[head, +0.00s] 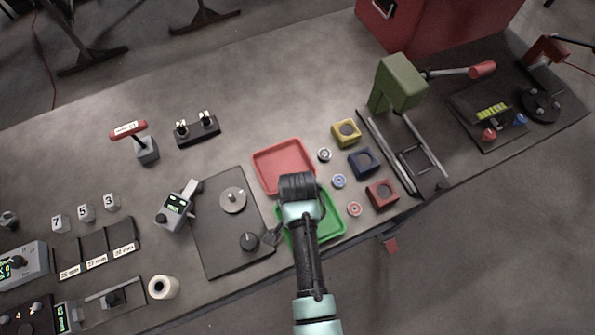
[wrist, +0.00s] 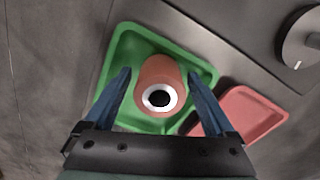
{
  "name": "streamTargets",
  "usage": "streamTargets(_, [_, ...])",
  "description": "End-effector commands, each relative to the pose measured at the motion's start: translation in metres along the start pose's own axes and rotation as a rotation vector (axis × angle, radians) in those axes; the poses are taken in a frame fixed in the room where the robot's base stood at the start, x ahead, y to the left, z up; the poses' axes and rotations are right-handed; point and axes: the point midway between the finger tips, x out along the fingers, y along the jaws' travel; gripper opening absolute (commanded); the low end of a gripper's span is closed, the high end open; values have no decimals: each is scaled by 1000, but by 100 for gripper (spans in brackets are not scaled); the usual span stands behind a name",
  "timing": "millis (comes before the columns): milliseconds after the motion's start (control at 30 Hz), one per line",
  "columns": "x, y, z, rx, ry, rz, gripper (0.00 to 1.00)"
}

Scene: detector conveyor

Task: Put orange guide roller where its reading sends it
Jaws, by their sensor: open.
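The orange guide roller (wrist: 160,70) stands upright in the green tray (wrist: 126,44) in the wrist view, its white-ringed dark bore facing the camera. My gripper (wrist: 159,76) is open, with one blue finger on each side of the roller; I cannot tell whether either touches it. In the head view my arm covers the roller and part of the green tray (head: 332,222). The red tray (head: 270,160) lies behind it and shows in the wrist view too (wrist: 258,110). A grey detector (head: 176,205) with a small lit display stands to the left; its reading is too small to read.
A dark plate with a disc (head: 232,200) and a knob (head: 249,241) lies left of the trays. Yellow (head: 346,132), blue (head: 363,162) and red (head: 382,194) blocks stand to the right, before a green press (head: 400,82). The bench behind the red tray is clear.

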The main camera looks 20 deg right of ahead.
Motion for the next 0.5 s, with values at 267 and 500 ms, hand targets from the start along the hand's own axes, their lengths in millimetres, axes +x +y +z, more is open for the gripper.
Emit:
streamTargets(267, [-22, -1, 0, 0, 2, -3, 90])
streamTargets(500, [-70, -1, -1, -1, 4, -4, 90])
